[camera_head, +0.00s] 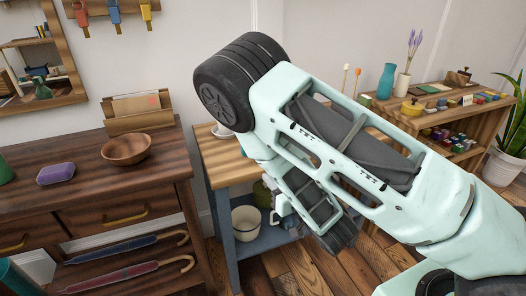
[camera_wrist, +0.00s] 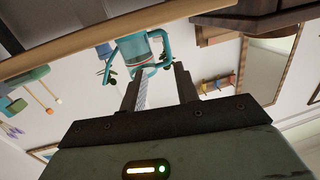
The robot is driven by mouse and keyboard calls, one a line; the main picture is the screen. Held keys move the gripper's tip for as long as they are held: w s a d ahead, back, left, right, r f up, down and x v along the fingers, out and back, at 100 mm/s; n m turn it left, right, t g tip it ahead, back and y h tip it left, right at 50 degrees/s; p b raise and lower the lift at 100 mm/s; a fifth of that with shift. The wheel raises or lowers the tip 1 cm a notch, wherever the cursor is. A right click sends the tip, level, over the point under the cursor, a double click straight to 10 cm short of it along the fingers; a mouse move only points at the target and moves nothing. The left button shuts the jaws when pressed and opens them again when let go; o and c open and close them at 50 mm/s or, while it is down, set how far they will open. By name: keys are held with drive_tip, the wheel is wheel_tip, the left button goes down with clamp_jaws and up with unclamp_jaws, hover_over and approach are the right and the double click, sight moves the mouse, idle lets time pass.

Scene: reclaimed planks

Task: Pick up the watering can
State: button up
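The watering can (camera_wrist: 138,50) is teal with a reddish band and curved handles. It shows in the wrist view, which looks upside down, near the top centre. It appears to stand on a wooden tabletop, whose edge (camera_wrist: 85,58) crosses the top left. My gripper (camera_wrist: 158,76) has its two dark fingers apart with a gap between them. The can is beyond the fingertips, and I see no grip on it. In the head view my arm covers the middle of the scene, and I cannot make out the can or the fingertips there.
A wood-topped bench with blue legs (camera_head: 228,232) stands behind my arm, with a white pot (camera_head: 246,222) on its lower shelf. A dark dresser (camera_head: 95,190) with a wooden bowl (camera_head: 126,149) is at left. A shelf (camera_head: 480,125) with a teal vase (camera_head: 386,80) is at right.

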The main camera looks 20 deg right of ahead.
drive_tip(key=b, duration=0.2)
approach(243, 157)
drive_tip(key=shift+n+y, duration=0.3)
drive_tip(key=w+r, duration=0.1)
drive_tip(key=w, duration=0.2)
drive_tip(key=w+r, duration=0.1)
drive_tip(key=shift+w+d+r, duration=0.2)
drive_tip(key=shift+w+r, duration=0.05)
drive_tip(key=shift+r, duration=0.05)
drive_tip(key=shift+w+a+f, duration=0.1)
drive_tip(key=shift+w+a, duration=0.2)
drive_tip(key=shift+w, duration=0.7)
drive_tip(key=shift+w+a+r, duration=0.1)
drive_tip(key=shift+w+a, duration=0.15)
drive_tip(key=shift+w, duration=0.75)
drive_tip(key=shift+w+a+f, duration=0.1)
drive_tip(key=shift+w+a, duration=0.2)
drive_tip(key=shift+w, duration=0.7)
clamp_jaws()
